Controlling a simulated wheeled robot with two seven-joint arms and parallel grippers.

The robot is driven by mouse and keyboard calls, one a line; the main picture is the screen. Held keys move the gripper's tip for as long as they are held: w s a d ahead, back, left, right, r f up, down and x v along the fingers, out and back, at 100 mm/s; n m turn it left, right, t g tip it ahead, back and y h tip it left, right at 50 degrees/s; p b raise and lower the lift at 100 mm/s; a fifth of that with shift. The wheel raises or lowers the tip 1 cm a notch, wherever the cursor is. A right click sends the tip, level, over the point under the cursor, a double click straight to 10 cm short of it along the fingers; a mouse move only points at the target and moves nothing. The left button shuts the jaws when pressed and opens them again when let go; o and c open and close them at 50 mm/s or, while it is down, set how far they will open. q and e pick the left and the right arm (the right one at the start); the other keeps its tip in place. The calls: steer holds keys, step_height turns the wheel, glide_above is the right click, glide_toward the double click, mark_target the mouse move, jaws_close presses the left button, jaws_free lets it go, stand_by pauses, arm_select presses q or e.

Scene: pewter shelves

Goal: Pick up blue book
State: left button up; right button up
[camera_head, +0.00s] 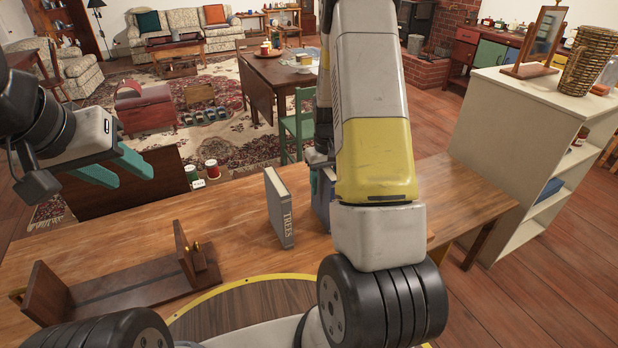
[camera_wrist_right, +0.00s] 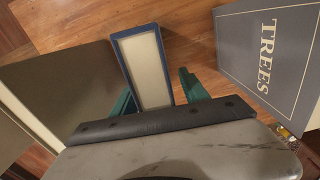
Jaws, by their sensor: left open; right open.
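The blue book shows end-on in the right wrist view (camera_wrist_right: 117,48), with pale pages inside a blue cover. In the head view only a blue-grey strip of it (camera_head: 323,200) shows beside my right arm, standing on the wooden table. My right gripper (camera_wrist_right: 157,95) is open, its green fingers on either side of the book's near end. The right finger is apart from the book; whether the left finger touches it I cannot tell. In the head view my arm mostly hides this gripper. My left gripper (camera_head: 112,172) is open and empty above the table's left side.
A grey book titled TREES (camera_head: 279,208) stands left of the blue book; it also shows in the right wrist view (camera_wrist_right: 270,55). A wooden book rack (camera_head: 135,295) lies on the table (camera_head: 235,225) at front left. A cream shelf unit (camera_head: 520,125) stands at right.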

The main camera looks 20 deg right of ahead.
steer(key=shift+f, duration=0.35)
jaws_close()
stand_by(1.2)
